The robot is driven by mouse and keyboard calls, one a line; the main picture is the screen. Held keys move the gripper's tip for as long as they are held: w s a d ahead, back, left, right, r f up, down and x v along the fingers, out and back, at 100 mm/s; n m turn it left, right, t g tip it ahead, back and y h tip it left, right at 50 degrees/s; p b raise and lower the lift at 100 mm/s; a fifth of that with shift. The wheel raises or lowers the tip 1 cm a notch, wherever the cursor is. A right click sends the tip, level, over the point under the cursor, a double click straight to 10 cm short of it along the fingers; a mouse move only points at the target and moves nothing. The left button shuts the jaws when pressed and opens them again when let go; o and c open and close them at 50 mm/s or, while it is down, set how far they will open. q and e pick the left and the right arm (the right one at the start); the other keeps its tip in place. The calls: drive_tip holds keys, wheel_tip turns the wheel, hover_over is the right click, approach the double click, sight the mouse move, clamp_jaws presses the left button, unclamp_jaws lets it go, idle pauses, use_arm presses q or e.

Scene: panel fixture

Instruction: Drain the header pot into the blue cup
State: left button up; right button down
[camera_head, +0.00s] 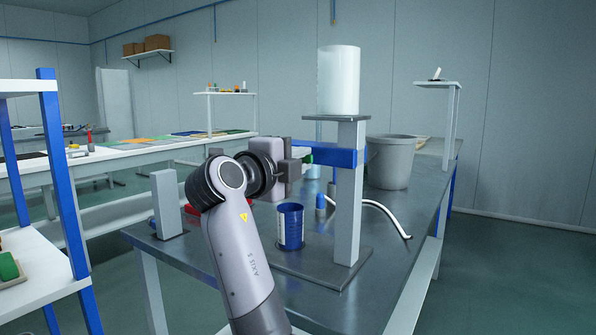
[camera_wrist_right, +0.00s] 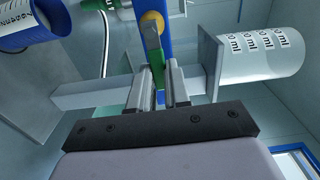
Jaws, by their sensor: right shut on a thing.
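The header pot (camera_head: 339,80), a white cylinder, stands upright on a plate atop a grey post (camera_head: 348,195). In the right wrist view the pot (camera_wrist_right: 262,50) shows measuring marks. A blue bracket (camera_head: 335,154) crosses the post below the plate. My right gripper (camera_head: 303,160) is at this bracket; in the right wrist view its fingers (camera_wrist_right: 162,88) are shut on a green lever (camera_wrist_right: 156,64), beside a yellow round piece (camera_wrist_right: 152,22). The blue cup (camera_head: 290,226) stands upright on the stand's base, left of the post; its contents are hidden. My left gripper is out of view.
A grey bucket (camera_head: 391,162) stands behind the post, right. A white hose (camera_head: 386,211) lies curved on the metal table (camera_head: 385,265). A small blue bottle (camera_head: 320,203) is right of the cup. A white shelf with blue legs (camera_head: 55,165) stands at left.

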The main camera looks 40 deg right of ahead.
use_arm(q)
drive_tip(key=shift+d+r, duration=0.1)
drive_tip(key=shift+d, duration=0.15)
use_arm(e)
drive_tip(key=shift+f, duration=0.2)
drive_tip(key=c, duration=1.1)
unclamp_jaws()
drive_tip(key=shift+r, duration=0.1)
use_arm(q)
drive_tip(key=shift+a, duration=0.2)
